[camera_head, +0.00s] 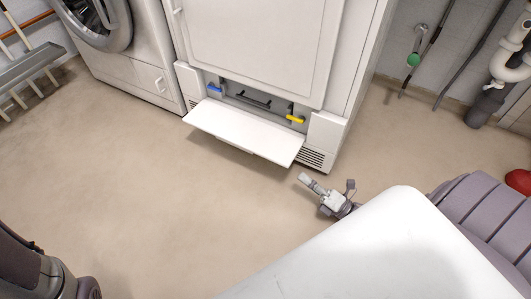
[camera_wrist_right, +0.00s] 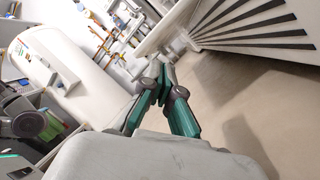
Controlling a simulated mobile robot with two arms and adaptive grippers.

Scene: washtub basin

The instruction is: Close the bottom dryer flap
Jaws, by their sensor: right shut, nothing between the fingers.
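The bottom dryer flap (camera_head: 243,132) is a white panel. It is open, folded out at the base of the white dryer (camera_head: 262,40) and roughly level above the floor. The opening behind it shows a blue lever (camera_head: 214,88) and a yellow lever (camera_head: 295,119). My right gripper (camera_head: 307,180) is just in front of the flap's right corner, apart from it in the head view, and empty. In the right wrist view its green fingers (camera_wrist_right: 166,84) meet at the tips, with the dryer's vent slats (camera_wrist_right: 255,28) ahead to the right. My left gripper is out of view.
A washing machine (camera_head: 125,65) stands left of the dryer. Pipes (camera_head: 500,65) run along the wall at the right. A red object (camera_head: 519,181) sits at the right edge. The beige floor (camera_head: 130,190) in front of the flap and to its left is clear.

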